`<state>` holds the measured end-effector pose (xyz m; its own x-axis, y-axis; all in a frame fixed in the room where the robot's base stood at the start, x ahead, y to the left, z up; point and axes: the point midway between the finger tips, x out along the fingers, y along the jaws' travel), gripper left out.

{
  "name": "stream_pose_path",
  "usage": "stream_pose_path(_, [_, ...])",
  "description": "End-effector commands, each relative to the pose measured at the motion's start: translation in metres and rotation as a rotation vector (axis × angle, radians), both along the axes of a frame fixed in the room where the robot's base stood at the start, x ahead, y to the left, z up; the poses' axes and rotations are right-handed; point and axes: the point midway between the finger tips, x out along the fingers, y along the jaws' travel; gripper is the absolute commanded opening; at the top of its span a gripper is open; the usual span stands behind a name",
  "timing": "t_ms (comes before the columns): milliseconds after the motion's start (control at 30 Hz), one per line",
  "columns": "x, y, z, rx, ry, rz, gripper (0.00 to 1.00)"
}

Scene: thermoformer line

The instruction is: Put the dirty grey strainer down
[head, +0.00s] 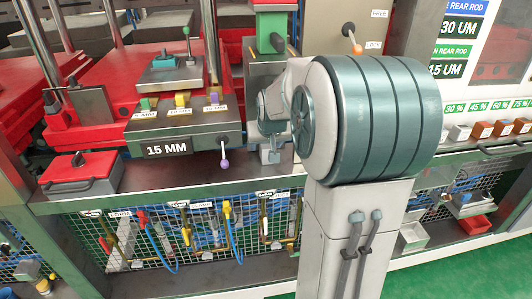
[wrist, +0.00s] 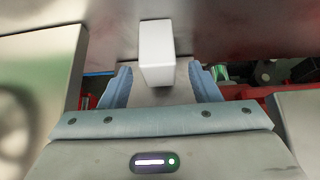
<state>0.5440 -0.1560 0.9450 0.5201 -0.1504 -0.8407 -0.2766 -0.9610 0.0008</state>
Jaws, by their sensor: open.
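My gripper (wrist: 161,86) is open in the wrist view, with its two blue-grey fingers apart. A pale, box-shaped piece (wrist: 156,45) stands between and just beyond the fingers, with gaps at both sides. I cannot tell whether it is part of the grey strainer. A flat grey surface lies behind it. In the head view, my arm hides most of my gripper, which is low at the front of the machine near the ledge. No strainer can be made out clearly in the head view.
A green-grey ledge (head: 120,195) runs along the machine front, with a red box (head: 80,172) at its left. A control box marked 15 MM (head: 185,132) stands behind. Below are wire mesh and hoses. A red bin (head: 475,224) sits low at right. Green floor (head: 470,275) is clear at lower right.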

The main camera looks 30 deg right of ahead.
Motion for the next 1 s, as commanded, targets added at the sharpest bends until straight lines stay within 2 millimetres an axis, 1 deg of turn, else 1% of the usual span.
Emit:
stream_pose_path(33, [0.003,-0.002,-0.009,0.004,0.004,-0.001,0.56])
stream_pose_path(200, [0.013,-0.004,-0.024,0.001,0.002,0.001,0.56])
stream_pose_path(467, [0.015,-0.005,-0.026,0.001,0.000,0.001,0.56])
stream_pose_path(500, [0.015,-0.005,-0.026,0.001,0.000,0.001,0.54])
stream_pose_path(567, [0.015,-0.005,-0.026,0.001,0.000,0.001,0.37])
stream_pose_path(600, [0.015,-0.005,-0.026,0.001,0.000,0.001,0.26])
stream_pose_path(667, [0.015,-0.005,-0.026,0.001,0.000,0.001,0.09])
stream_pose_path(733, [0.015,-0.005,-0.026,0.001,0.000,0.001,0.08])
stream_pose_path(767, [0.015,-0.005,-0.026,0.001,0.000,0.001,0.05])
stream_pose_path(1000, [0.015,-0.005,-0.025,0.000,0.000,0.000,0.05])
